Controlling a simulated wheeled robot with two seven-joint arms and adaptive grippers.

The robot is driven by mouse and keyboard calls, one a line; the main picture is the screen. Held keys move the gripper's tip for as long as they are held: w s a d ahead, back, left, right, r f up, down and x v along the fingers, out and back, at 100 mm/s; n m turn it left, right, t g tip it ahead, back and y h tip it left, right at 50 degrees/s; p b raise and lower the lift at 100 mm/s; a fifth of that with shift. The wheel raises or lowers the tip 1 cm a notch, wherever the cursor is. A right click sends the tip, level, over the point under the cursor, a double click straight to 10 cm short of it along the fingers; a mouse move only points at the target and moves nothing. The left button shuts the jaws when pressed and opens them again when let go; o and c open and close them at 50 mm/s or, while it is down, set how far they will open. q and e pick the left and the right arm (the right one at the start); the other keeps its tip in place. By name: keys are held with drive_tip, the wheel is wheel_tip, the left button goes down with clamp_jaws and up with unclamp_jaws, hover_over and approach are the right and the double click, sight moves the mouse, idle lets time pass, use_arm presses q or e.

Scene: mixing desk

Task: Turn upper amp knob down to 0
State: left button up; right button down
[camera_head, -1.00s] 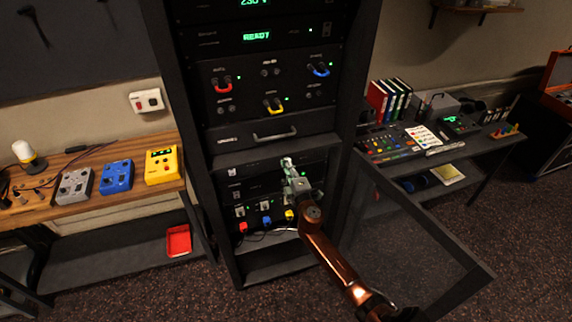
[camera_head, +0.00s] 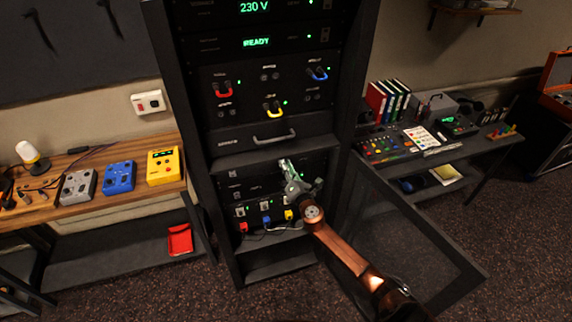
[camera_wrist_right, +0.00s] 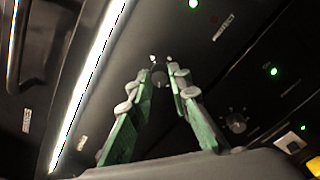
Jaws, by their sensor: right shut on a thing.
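My right gripper (camera_head: 284,163) reaches into the open rack at the amp units below the drawer, fingers pointing up and left. In the right wrist view its two green-sided fingers (camera_wrist_right: 161,62) converge on a small dark round knob (camera_wrist_right: 159,78) on a black panel. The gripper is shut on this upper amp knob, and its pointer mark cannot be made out. A second dark knob (camera_wrist_right: 236,122) with a ring of marks sits apart from the fingers, on the neighbouring amp panel. In the head view the gripper hides the upper knob. My left gripper is out of view.
The black rack (camera_head: 187,150) surrounds the gripper, with a drawer handle (camera_head: 274,138) just above. Red, blue and yellow plugs with cables sit below. The open mesh door (camera_head: 410,240) stands right of the rack, close to my right arm.

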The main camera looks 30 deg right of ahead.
drive_tip(key=shift+f+n+p, duration=0.1)
drive_tip(key=shift+n+p, duration=1.3)
drive_tip(key=shift+n, duration=1.6)
drive_tip(key=c, duration=1.8)
unclamp_jaws()
drive_tip(key=shift+s, duration=0.1)
drive_tip(key=s+a, duration=0.2)
drive_tip(key=s, duration=0.9)
drive_tip(key=shift+s, duration=0.3)
drive_tip(key=shift+a, duration=0.1)
